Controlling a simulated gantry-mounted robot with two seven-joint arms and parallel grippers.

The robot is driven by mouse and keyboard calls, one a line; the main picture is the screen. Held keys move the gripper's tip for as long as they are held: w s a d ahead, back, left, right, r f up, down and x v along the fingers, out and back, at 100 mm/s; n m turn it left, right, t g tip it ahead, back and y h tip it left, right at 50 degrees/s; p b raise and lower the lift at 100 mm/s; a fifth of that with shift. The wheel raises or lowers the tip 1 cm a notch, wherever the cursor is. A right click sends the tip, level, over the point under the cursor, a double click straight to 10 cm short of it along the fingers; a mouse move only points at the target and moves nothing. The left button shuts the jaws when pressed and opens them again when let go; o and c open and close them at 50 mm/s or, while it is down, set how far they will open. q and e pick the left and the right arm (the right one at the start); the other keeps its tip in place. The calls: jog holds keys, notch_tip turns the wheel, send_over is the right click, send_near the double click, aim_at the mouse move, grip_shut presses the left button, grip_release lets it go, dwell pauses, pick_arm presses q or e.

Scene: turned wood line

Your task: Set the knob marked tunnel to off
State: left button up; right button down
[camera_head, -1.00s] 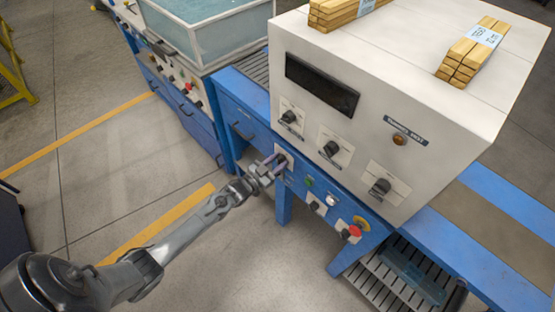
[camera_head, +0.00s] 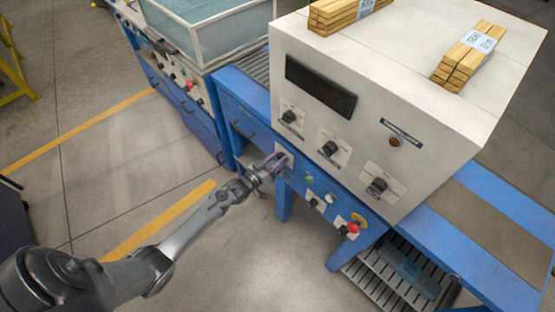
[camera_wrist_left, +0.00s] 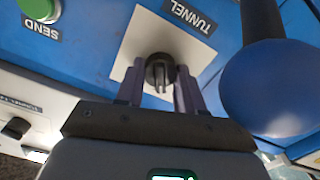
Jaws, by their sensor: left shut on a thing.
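The tunnel knob (camera_wrist_left: 159,72) is dark and round, on a pale square plate labelled TUNNEL (camera_wrist_left: 190,15) on the blue panel. My left gripper (camera_wrist_left: 160,88) has a finger on each side of it and is shut on it. In the head view my left gripper (camera_head: 274,163) is at the left end of the blue control panel and hides the knob there. The knob's setting marks cannot be read. My right gripper is not in view.
A green SEND button (camera_wrist_left: 38,8) is near the knob. A red button (camera_head: 353,227) sits further right on the panel. The white housing (camera_head: 440,140) overhangs above, with several dark knobs and a dull lamp (camera_head: 394,142). A blue rounded thing (camera_wrist_left: 265,90) is close beside the gripper.

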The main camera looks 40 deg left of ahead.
pick_arm(q)
jog(key=o, duration=1)
jog(key=shift+o, duration=0.2)
jog(key=shift+s, duration=0.1)
jog(key=s+a+p, duration=0.1)
jog(key=s+p, duration=0.1)
jog(key=s, duration=0.8)
jog(key=shift+s, duration=0.35)
jog(key=shift+a, duration=0.1)
